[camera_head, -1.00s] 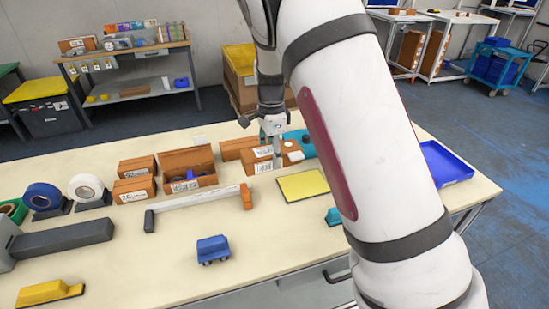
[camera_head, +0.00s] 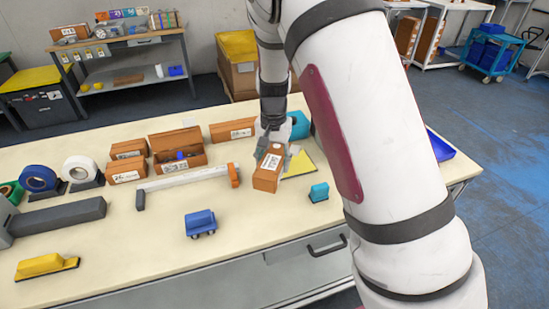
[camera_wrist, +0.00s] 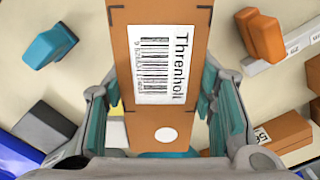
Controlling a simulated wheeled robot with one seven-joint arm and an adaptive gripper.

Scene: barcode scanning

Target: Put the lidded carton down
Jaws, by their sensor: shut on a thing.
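My gripper (camera_head: 272,148) is shut on a brown lidded carton (camera_head: 267,176). The carton has a white barcode label and hangs tilted over the table in front of the yellow pad (camera_head: 303,164). In the wrist view the carton (camera_wrist: 157,118) runs between the two teal-padded fingers of my gripper (camera_wrist: 160,110), its label and a white round dot facing the camera. Its far end runs out of the top of that view. The carton appears clear of the table (camera_head: 120,240), but its underside is hidden.
Left of the carton lies a white bar (camera_head: 192,178) with an orange end. A teal block (camera_head: 319,192) and a blue block (camera_head: 200,222) stand nearby. Behind are a brown carton (camera_head: 232,130) and an open box (camera_head: 165,153). The front table between the blocks is bare.

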